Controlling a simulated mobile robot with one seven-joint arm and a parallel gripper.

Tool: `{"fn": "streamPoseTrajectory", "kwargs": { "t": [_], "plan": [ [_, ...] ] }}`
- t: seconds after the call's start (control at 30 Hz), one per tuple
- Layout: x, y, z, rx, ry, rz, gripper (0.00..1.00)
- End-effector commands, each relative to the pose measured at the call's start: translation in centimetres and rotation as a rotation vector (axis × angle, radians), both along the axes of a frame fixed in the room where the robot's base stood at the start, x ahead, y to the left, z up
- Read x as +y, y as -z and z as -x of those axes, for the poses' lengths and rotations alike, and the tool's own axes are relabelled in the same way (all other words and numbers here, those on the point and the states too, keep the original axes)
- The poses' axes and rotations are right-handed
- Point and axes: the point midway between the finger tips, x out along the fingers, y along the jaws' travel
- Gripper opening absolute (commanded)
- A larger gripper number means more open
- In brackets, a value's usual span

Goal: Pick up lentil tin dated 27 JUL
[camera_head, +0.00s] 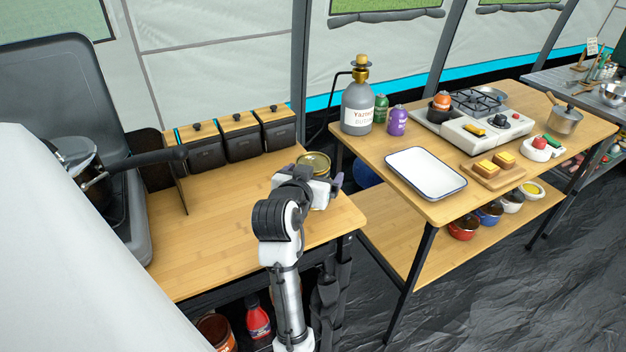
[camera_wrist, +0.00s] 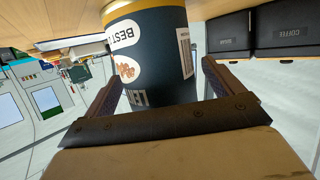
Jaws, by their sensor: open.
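A dark cylindrical tin (camera_wrist: 158,58) with a yellow band fills the middle of the wrist view, which shows the scene upside down. Its label has a white "BEST" patch, a barcode and partly hidden lettering; no date is readable. In the head view the tin's gold lid (camera_head: 314,161) shows near the right end of the left table, and its body is mostly hidden behind my gripper. My gripper (camera_wrist: 160,80) is open, with one finger on each side of the tin. I cannot tell whether either finger touches it. The tin stands upright on the tabletop.
Dark canisters (camera_head: 243,138) with wooden lids stand behind the tin, to the left. A pan handle (camera_head: 150,160) juts over the left table (camera_head: 215,235). A gap separates it from the right table (camera_head: 440,208), which holds a white tray (camera_head: 425,172), a gas bottle (camera_head: 357,106) and a stove.

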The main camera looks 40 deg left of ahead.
Motion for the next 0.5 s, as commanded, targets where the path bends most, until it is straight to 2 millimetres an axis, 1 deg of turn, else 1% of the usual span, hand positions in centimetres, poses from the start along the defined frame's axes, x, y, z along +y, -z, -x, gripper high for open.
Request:
{"fn": "streamPoseTrajectory", "kwargs": {
  "t": [0.17, 0.2, 0.5],
  "plan": [
    [0.01, 0.03, -0.03, 0.000, 0.000, 0.000, 0.93],
    [0.01, 0.03, -0.03, 0.000, 0.000, 0.000, 0.90],
    [0.00, 0.02, 0.00, 0.000, 0.000, 0.000, 0.51]
  ]
}}
